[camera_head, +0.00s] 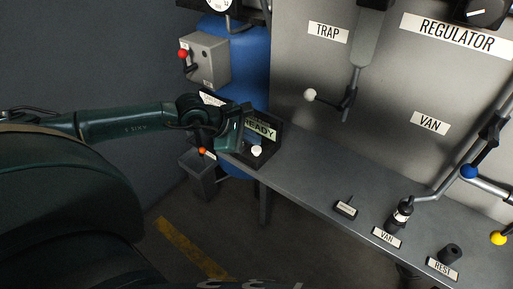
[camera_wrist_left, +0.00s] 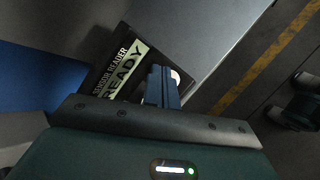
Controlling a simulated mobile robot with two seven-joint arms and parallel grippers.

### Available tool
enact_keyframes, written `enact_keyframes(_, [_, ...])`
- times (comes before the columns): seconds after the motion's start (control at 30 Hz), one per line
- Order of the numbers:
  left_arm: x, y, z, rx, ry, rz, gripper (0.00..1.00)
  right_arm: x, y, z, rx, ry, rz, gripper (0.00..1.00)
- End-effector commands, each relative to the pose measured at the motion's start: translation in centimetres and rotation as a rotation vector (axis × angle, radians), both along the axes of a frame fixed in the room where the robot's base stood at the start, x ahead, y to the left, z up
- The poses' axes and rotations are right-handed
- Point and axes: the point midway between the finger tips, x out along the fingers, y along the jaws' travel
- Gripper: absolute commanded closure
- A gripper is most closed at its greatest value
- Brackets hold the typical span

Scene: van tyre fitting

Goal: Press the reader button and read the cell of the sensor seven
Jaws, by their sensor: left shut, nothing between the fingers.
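The sensor reader (camera_head: 270,138) is a dark box on the left end of the grey shelf, with a pale screen reading READY. Its white round button (camera_head: 257,151) sits below the screen. In the left wrist view the reader (camera_wrist_left: 104,66) shows the words SENSOR READER and READY, and the button (camera_wrist_left: 176,77) is partly hidden behind my fingers. My left gripper (camera_head: 243,140) is shut and empty, right in front of the reader; its fingers also show in the left wrist view (camera_wrist_left: 161,86). I cannot tell whether they touch the button. I cannot identify sensor seven. My right gripper is out of view.
A grey box with a red-knobbed lever (camera_head: 205,60) stands behind my left arm. A small dark labelled item (camera_head: 346,208), a VAN holder (camera_head: 387,238) and a REST holder (camera_head: 443,268) are along the shelf (camera_head: 310,184). TRAP and REGULATOR labels mark the panel.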

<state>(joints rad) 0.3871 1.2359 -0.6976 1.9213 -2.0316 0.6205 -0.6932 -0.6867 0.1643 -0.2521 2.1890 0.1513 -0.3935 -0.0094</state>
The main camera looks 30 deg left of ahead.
Motion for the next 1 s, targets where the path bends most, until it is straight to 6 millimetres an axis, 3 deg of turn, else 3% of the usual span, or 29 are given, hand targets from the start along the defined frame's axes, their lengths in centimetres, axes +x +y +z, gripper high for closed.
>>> enact_keyframes(0.77, [0.0,0.01,-0.02,0.0,0.0,0.0,1.0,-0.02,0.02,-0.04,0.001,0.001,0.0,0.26])
enact_keyframes(1.0, [0.0,0.01,-0.69,0.0,0.0,0.0,1.0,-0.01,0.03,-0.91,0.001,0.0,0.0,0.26])
